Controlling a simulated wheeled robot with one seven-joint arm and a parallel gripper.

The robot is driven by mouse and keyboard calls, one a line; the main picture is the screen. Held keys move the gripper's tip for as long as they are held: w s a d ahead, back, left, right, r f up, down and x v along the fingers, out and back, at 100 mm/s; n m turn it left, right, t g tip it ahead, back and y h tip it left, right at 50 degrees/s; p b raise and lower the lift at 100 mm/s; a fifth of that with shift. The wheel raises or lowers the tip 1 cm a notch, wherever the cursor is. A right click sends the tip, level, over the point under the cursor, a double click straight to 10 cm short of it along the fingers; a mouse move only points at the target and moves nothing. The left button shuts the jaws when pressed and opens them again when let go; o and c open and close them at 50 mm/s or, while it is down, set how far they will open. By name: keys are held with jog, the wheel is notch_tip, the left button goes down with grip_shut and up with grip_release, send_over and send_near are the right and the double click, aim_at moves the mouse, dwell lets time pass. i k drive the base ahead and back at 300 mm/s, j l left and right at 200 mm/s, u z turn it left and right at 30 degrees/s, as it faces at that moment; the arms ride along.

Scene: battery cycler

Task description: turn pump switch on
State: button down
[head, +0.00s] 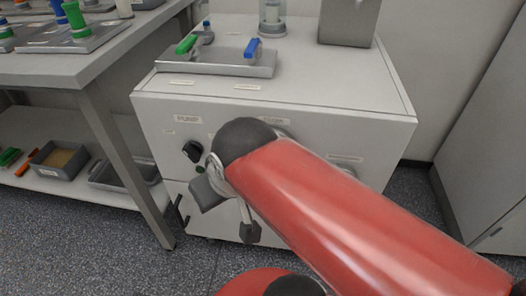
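A white cabinet (290,115) stands ahead with a label reading PUMP (187,119) on its front. Below the label is a black knob (192,150), which appears to be the pump switch. Its exact setting is too small to read. My red arm reaches in from the lower right, and its dark joint covers the middle of the cabinet front. My gripper (250,232) shows only in part, below and right of the knob and apart from it in the picture. Whether its fingers are open or shut cannot be made out.
A metal tray with a green-handled valve (187,44) and a blue-handled valve (252,48) sits on the cabinet top. A grey box (348,22) stands at its back. A workbench (85,68) with a lower shelf stands close on the left. Speckled floor is free in front.

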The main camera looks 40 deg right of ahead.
aim_at(193, 150)
jog(key=k+l+z, duration=0.15)
jog(key=z, duration=0.25)
jog(key=k+l+z, duration=0.1)
jog(key=l+z, duration=0.25)
